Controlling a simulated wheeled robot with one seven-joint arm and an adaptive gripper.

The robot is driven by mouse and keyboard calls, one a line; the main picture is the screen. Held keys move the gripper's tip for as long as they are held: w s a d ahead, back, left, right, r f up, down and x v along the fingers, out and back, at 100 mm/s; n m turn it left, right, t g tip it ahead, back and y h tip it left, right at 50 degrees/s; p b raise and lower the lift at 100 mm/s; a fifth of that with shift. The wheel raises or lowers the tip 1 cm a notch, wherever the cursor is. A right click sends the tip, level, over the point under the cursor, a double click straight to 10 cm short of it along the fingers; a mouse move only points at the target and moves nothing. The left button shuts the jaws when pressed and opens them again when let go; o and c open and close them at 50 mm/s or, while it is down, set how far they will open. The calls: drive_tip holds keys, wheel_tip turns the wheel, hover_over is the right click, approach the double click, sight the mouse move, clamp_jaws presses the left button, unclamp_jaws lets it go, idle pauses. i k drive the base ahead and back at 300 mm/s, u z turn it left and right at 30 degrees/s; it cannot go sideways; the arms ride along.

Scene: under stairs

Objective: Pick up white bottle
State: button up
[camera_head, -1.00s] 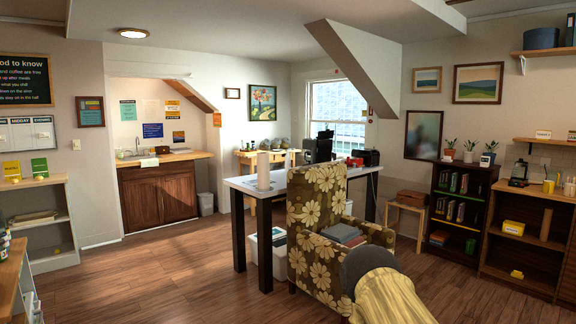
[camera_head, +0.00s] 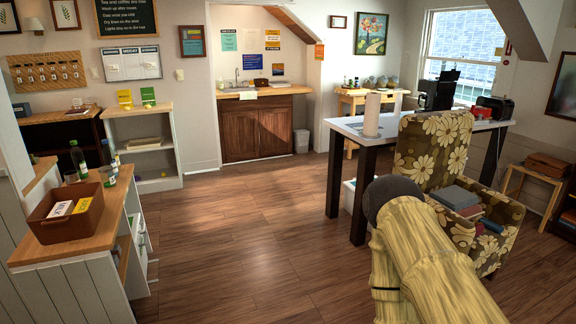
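I cannot make out a clearly white bottle. Dark green bottles with pale labels stand on the wooden top of the left shelf unit; one is the green bottle (camera_head: 78,160) at the back, another the green bottle (camera_head: 107,154) to its right. A tall white cylinder (camera_head: 372,115), which looks like a paper roll, stands upright on the white table (camera_head: 345,127). Small items on the far wooden side table are too small to tell. My yellow arm with a dark rounded end shows at lower right; my gripper's fingers are not in view.
A brown box (camera_head: 68,214) with cards sits on the left unit (camera_head: 70,247). A flowered armchair (camera_head: 430,150) with books stands at right, before the white table. A sink cabinet (camera_head: 256,128) is at the back. The wooden floor (camera_head: 235,225) between is clear.

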sight(397, 110)
drive_tip(key=u, duration=0.3)
drive_tip(key=i, duration=1.65)
drive_tip(key=u, duration=0.35)
drive_tip(key=i, duration=1.7)
drive_tip(key=z, duration=0.2)
drive_tip(key=i, duration=1.65)
drive_tip(key=z, duration=1.3)
drive_tip(key=i, duration=1.5)
drive_tip(key=z, duration=0.95)
